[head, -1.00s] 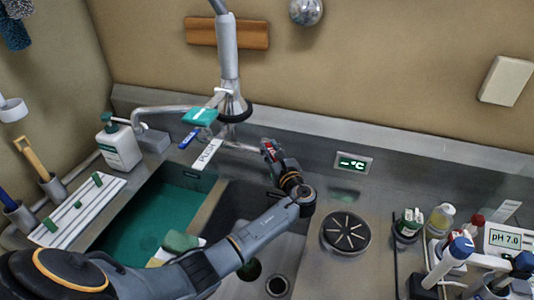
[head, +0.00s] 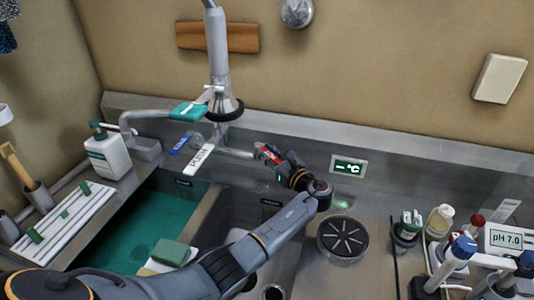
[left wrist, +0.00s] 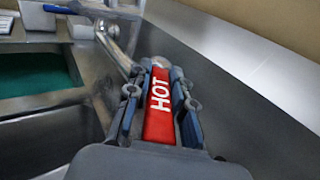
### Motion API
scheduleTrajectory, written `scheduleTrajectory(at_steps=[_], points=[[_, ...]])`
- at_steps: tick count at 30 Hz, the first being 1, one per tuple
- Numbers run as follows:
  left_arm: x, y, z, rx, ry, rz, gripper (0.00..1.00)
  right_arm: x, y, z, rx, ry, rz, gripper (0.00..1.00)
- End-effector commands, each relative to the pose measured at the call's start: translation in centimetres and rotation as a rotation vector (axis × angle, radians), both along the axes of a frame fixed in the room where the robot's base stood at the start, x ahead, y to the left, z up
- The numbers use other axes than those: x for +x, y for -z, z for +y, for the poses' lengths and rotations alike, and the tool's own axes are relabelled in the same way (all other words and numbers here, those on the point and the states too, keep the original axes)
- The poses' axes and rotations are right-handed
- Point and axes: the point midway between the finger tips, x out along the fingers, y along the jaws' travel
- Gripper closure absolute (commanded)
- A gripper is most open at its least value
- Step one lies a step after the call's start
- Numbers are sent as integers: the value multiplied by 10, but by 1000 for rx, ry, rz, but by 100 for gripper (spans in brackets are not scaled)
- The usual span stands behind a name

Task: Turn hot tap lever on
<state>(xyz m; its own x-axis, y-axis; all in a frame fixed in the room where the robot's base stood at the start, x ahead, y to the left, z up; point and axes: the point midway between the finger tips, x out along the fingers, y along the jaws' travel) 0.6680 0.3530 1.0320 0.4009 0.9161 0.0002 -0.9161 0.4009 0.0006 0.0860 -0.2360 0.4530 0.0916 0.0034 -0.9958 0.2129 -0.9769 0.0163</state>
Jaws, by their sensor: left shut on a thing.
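The hot tap lever is a red bar marked HOT (left wrist: 158,108), on the right arm of the wall tap. In the left wrist view it lies lengthwise between the two fingers of my left gripper (left wrist: 160,105). The fingers are shut on it. In the head view the red lever (head: 267,153) shows at the tip of my left gripper (head: 272,158), to the right of the tap column (head: 220,75). The blue cold lever (head: 181,144) and a white PUSH tag (head: 199,160) are to its left. My right gripper is not in view.
Below the tap is a sink with a green-filled left basin (head: 140,225). A soap bottle (head: 107,153) stands left. A round drain plate (head: 343,236), a temperature display (head: 348,166) and several bottles with a pH meter (head: 503,239) are on the right.

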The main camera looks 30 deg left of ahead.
Motion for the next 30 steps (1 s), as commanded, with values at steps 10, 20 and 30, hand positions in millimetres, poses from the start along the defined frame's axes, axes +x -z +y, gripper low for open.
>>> scheduleTrajectory(at_steps=[10,20,30], points=[[0,-1,0,1,1,-1,55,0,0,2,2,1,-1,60],[-11,1,-27,-4,4,-1,55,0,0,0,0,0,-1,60],[-39,0,-91,-2,2,0,55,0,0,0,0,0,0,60]])
